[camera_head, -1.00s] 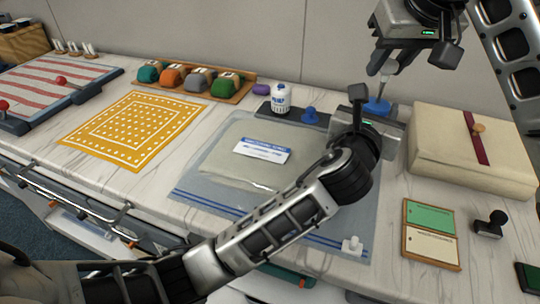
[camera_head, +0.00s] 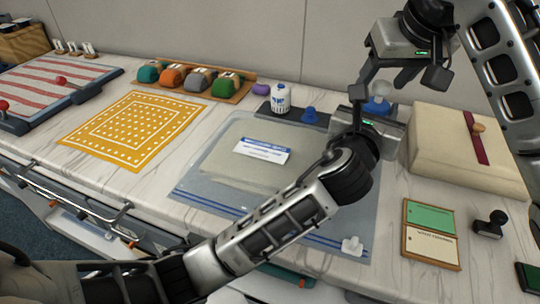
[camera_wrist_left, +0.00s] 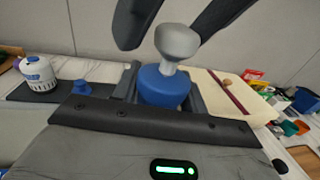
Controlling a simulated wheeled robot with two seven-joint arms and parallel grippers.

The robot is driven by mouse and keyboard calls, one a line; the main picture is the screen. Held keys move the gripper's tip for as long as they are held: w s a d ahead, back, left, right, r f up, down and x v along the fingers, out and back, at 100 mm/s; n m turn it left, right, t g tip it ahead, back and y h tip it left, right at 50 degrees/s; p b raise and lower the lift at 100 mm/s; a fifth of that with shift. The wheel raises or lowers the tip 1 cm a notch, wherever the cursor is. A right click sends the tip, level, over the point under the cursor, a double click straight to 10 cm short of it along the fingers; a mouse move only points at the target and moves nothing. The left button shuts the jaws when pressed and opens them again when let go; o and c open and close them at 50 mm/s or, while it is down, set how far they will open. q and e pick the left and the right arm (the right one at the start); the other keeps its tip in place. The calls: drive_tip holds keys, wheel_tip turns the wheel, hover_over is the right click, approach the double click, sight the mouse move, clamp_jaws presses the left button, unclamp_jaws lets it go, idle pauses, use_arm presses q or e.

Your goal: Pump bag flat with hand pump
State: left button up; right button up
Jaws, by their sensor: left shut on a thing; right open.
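The clear bag (camera_head: 215,195) lies on the counter with a grey-green folded thing and a white-and-blue label (camera_head: 262,151) inside. A white slider (camera_head: 351,245) sits at its blue-striped near edge. The hand pump (camera_head: 377,106) has a blue body and pale grey knob, at the bag's far right corner. It also shows upright in the left wrist view (camera_wrist_left: 165,88). My left gripper (camera_head: 380,118) is shut on the pump's blue body. My right gripper (camera_head: 384,78) is open above, its dark fingers spread around the knob top. The pump's foot is hidden.
A dark tray (camera_head: 262,110) with a white bottle (camera_head: 281,98) and blue piece (camera_head: 309,115) lies behind the bag. A cream parcel (camera_head: 450,150) stands right, cards (camera_head: 431,233) and a stamp (camera_head: 490,223) nearer. A yellow mat (camera_head: 130,130) lies left.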

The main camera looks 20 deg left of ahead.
use_arm(q)
drive_tip(key=shift+f, duration=0.1)
use_arm(e)
drive_tip(key=shift+r, duration=3.05)
drive_tip(key=shift+r, duration=0.1)
drive_tip(key=v, duration=1.2)
use_arm(q)
drive_tip(key=o, duration=1.2)
drive_tip(key=shift+o, duration=0.2)
